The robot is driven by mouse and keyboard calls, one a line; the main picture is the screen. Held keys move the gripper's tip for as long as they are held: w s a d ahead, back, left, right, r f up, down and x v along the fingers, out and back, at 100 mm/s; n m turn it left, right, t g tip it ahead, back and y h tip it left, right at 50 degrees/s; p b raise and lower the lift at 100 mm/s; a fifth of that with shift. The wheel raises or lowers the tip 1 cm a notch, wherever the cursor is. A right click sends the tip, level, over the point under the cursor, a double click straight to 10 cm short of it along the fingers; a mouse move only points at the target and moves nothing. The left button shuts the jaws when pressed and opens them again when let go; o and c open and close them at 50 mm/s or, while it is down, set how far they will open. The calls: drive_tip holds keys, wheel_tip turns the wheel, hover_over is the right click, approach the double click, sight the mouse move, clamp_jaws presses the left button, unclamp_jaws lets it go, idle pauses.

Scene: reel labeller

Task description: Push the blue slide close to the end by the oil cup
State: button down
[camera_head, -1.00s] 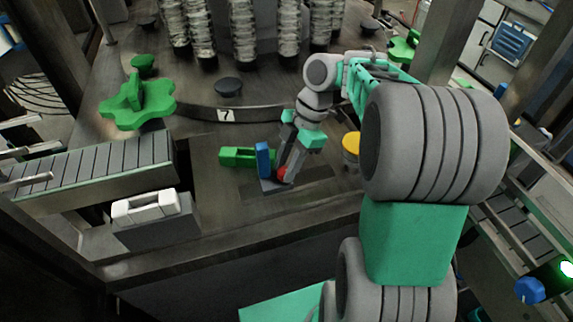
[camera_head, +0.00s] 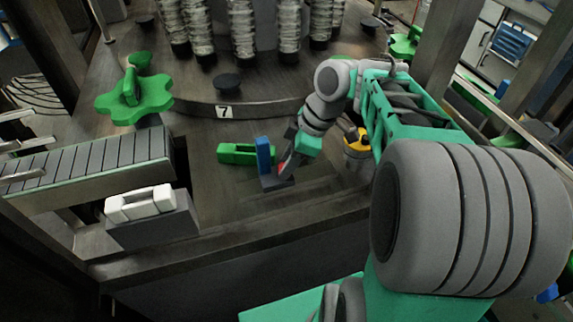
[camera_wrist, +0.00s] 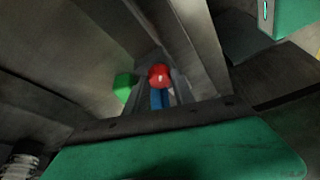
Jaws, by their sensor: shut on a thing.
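The blue slide (camera_head: 264,155) is an upright blue block on a dark base plate on the metal deck, beside a green block (camera_head: 236,153) on its left. A red knob (camera_head: 284,167) sits just right of the blue block. My gripper (camera_head: 286,170) comes down from the upper right and is shut on the red knob. In the wrist view the red knob (camera_wrist: 159,75) shows between the fingers, with a strip of the blue slide (camera_wrist: 159,99) below it. The oil cup (camera_head: 357,143), with a yellow top, stands to the right, partly behind my arm, apart from the slide.
A green star-shaped handwheel (camera_head: 133,100) and a roller conveyor (camera_head: 90,163) are on the left. A white handle on a grey box (camera_head: 150,228) stands at the front left. The deck between slide and oil cup looks clear.

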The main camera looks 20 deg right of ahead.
drive_tip(key=shift+s+a+m+t+h+b, duration=0.1)
drive_tip(key=shift+m+t+h+b, duration=0.35)
drive_tip(key=shift+m, duration=1.25)
drive_tip(key=shift+b, duration=0.3)
drive_tip(key=c, duration=1.1)
unclamp_jaws()
drive_tip(key=shift+o, duration=0.2)
drive_tip(key=p+v, duration=0.1)
drive_tip(key=v, duration=0.6)
drive_tip(key=shift+s+r, duration=0.2)
drive_tip(key=shift+r, duration=0.15)
